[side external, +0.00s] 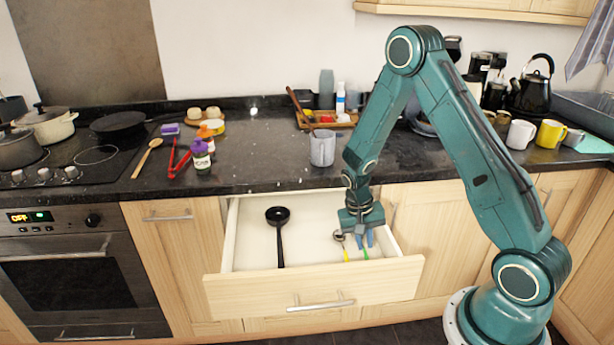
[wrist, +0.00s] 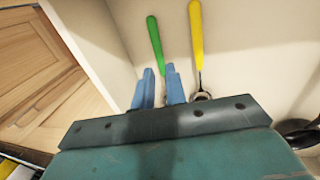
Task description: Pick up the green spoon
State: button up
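The green spoon (wrist: 155,38) lies in the open drawer (side external: 240,245). In the wrist view its handle runs down toward the gap between my fingers, and its lower end is hidden behind them. In the side view a little of the green handle (side external: 366,254) shows below my fingertips. My gripper (side external: 364,240) is low inside the drawer at its right end. Its two blue fingers stand apart in the wrist view (wrist: 160,72). I cannot tell whether they touch the spoon.
A yellow-handled spoon (wrist: 196,35) lies close to the right of the green one in the wrist view. A black ladle (side external: 279,235) lies farther left in the drawer. The drawer's walls are close around my gripper. A grey cup (side external: 322,148) stands on the counter above.

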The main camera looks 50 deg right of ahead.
aim_at(366, 255)
jog(key=shift+s+d+f, duration=0.15)
jog(key=shift+f, duration=0.85)
jog(key=shift+s+d+f, duration=0.1)
jog(key=shift+d+f, duration=0.05)
jog(key=shift+f, duration=0.85)
grip_shut()
jog(key=shift+r, duration=0.25)
notch_tip(366, 255, up, 20)
jog(key=shift+f, duration=0.25)
